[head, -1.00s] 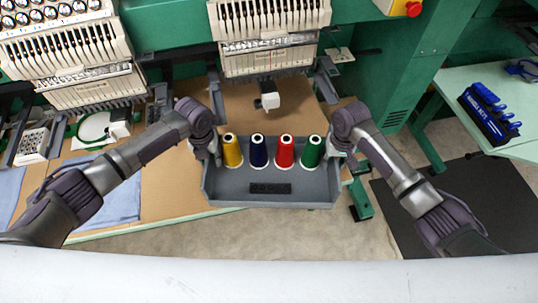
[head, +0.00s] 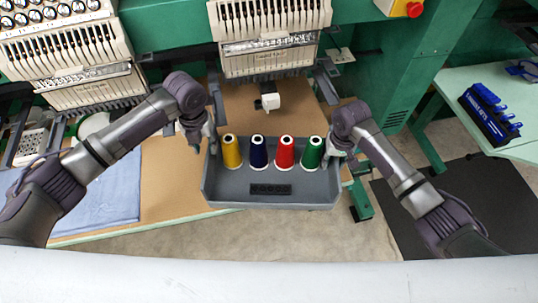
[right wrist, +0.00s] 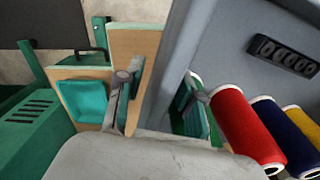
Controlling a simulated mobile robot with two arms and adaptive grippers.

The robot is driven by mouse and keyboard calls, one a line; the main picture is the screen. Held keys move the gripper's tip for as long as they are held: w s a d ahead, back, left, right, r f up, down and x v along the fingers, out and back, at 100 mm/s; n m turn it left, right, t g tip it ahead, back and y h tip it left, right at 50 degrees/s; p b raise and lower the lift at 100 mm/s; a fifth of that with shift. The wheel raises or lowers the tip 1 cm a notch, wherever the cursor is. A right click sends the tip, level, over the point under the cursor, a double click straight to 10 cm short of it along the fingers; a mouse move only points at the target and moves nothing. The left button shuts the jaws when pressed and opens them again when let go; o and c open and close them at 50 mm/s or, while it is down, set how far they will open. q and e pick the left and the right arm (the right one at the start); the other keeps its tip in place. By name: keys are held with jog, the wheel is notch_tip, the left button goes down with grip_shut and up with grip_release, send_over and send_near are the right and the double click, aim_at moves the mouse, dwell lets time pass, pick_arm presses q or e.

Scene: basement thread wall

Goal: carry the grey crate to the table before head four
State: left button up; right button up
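The grey crate (head: 225,190) is level in the middle of the head view, at the front edge of the wooden-topped table (head: 165,190). I cannot tell whether it rests there or hangs just above. It holds a yellow cone (head: 232,152), a navy cone (head: 258,152), a red cone (head: 284,153) and a green cone (head: 311,153). My left gripper (head: 201,142) is open at the crate's left wall, fingers apart. My right gripper (head: 341,157) is at the right wall. In the right wrist view its fingers stand apart on either side of the crate wall (right wrist: 172,70).
Embroidery heads (head: 268,45) stand behind the crate. A blue cloth (head: 110,195) lies on the table at left. A pale green side table (head: 500,90) with a dark rack of blue-handled tools (head: 488,112) is at right, near a dark floor mat (head: 480,200).

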notch_tip(320, 180, up, 12)
jog(key=shift+f, duration=0.25)
dwell(0.6)
